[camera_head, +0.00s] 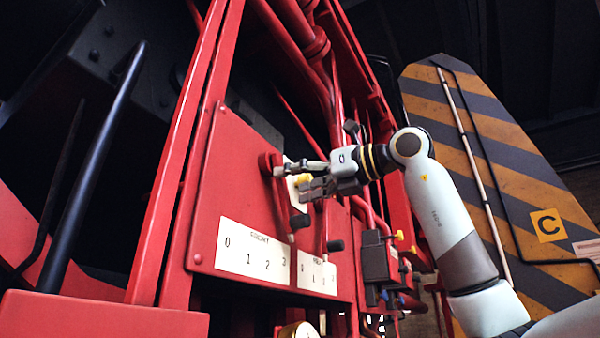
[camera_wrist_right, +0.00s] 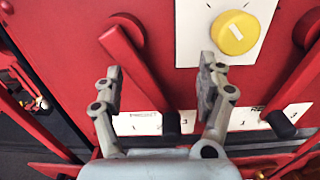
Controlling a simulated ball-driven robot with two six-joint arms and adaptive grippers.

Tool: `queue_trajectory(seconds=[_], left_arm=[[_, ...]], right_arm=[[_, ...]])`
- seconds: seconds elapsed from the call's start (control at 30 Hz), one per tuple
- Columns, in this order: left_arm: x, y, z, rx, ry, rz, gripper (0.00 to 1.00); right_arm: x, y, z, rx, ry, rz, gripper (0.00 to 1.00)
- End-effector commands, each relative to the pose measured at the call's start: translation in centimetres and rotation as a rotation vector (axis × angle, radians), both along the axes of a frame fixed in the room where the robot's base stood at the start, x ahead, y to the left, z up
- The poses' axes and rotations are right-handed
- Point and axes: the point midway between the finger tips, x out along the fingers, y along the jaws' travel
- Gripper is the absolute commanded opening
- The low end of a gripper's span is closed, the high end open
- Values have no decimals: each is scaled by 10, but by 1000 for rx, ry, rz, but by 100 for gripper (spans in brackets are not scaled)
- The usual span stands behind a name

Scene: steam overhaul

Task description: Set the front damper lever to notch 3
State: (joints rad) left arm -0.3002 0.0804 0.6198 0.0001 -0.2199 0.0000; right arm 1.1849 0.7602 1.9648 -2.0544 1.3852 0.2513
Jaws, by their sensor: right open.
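The front damper lever (camera_wrist_right: 140,72) is a red bar with a black knob (camera_head: 299,221), hanging from a pivot on the red panel. It leans right, its lower end near the 3 on the white front plate (camera_head: 250,252) with marks 0 to 3. I cannot tell its exact notch. My right gripper (camera_head: 297,180) is open in front of the panel, near the lever's upper part. In the right wrist view its fingers (camera_wrist_right: 160,78) stand on either side of the lever bar; contact is not visible. My left gripper is out of view.
A yellow dial (camera_wrist_right: 235,32) on a white plate sits close by the right finger. A second lever with a black knob (camera_head: 335,245) hangs to the right, above another numbered plate (camera_head: 317,272). Red pipes and a striped board (camera_head: 480,150) stand farther right.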

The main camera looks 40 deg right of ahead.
Motion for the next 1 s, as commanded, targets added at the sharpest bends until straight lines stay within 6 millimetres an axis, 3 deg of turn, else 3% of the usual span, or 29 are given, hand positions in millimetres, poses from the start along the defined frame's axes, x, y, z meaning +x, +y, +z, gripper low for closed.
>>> queue_trajectory(seconds=[0.03, 0.13, 0.5, 0.7, 0.73, 0.77, 1.0], left_arm=[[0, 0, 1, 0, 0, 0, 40], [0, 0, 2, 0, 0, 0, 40], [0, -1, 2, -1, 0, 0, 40], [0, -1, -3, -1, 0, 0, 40], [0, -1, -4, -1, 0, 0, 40], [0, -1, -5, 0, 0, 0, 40], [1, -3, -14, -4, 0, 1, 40]], right_arm=[[0, -6, 17, 15, -19, -18, 50], [1, -7, 26, 15, -17, -21, 56], [-1, -6, 30, 12, -11, -14, 65], [-7, -10, 29, 9, -11, -16, 59], [-9, -10, 29, 9, -11, -16, 57], [-12, -11, 28, 8, -10, -16, 48], [-29, -16, 26, 6, -8, -11, 48]])
